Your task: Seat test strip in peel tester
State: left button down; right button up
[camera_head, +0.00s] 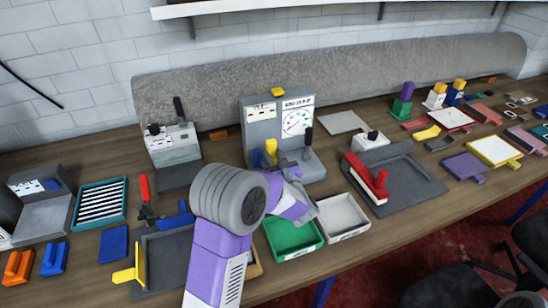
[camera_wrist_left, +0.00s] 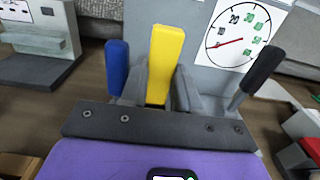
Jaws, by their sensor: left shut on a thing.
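The peel tester (camera_head: 248,128) is a grey upright machine with a dial face, standing at the back middle of the bench. Its dial (camera_wrist_left: 238,35) and a black-handled lever (camera_wrist_left: 262,70) show in the left wrist view. My left gripper (camera_head: 277,160) is in front of the tester. It is shut on a yellow strip (camera_wrist_left: 166,55), which stands upright between its grey fingers and also shows in the head view (camera_head: 271,147). A blue upright piece (camera_wrist_left: 116,62) is just left of the fingers. The strip's lower end is hidden, so I cannot tell whether it touches the tester. My right gripper is out of view.
A green tray (camera_head: 310,243) and a white tray (camera_head: 343,233) lie in front of the tester. A rolled grey rug (camera_head: 400,75) lies behind.

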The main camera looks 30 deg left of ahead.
pick_arm(q)
jog(key=shift+f+b, duration=1.55)
jog(key=shift+f, duration=0.5)
jog(key=c, duration=0.7)
grip_release()
jog(key=shift+c, duration=0.2)
jog(key=shift+s+f, duration=0.1)
jog(key=p+v, duration=0.1)
jog(key=v, duration=0.6)
jog(key=shift+d+r, duration=0.2)
jog(key=shift+d, duration=0.1)
